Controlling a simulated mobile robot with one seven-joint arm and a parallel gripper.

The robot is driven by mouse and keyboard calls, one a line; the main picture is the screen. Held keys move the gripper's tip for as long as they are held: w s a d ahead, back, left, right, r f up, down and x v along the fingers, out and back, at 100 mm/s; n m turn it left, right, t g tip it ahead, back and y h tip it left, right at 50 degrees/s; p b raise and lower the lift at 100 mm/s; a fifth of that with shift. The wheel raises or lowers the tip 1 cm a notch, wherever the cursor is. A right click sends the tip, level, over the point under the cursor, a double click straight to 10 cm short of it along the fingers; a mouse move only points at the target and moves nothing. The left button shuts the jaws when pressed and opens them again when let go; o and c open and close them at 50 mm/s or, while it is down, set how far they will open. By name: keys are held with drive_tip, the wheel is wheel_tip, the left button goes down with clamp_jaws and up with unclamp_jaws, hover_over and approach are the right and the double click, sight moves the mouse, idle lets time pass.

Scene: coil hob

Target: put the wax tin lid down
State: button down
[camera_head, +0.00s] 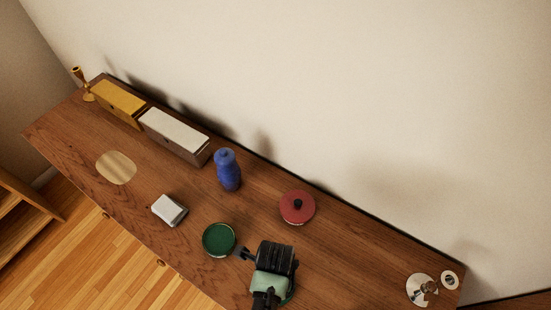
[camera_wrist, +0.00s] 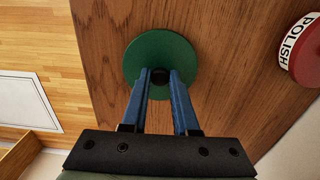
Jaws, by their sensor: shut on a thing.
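The wax tin lid, a round green disc with a dark knob, shows in the wrist view (camera_wrist: 160,55). My gripper (camera_wrist: 160,80) is shut on its knob with blue fingers on either side. A round green tin (camera_head: 219,239) with a pale rim, seemingly the wax tin, stands on the wooden top (camera_head: 190,235) to the left of my gripper.
A red tin (camera_head: 297,207) with a black knob stands behind my gripper; its POLISH label shows in the wrist view (camera_wrist: 305,50). A blue bottle (camera_head: 228,170), a white block (camera_head: 169,210) and drawer boxes (camera_head: 172,136) stand further left. Metal pieces (camera_head: 422,289) lie at right.

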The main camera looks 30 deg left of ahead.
drive_tip(key=shift+f, duration=0.15)
drive_tip(key=shift+f, duration=0.1)
drive_tip(key=shift+f, duration=0.1)
drive_tip(key=c, duration=0.7)
unclamp_jaws()
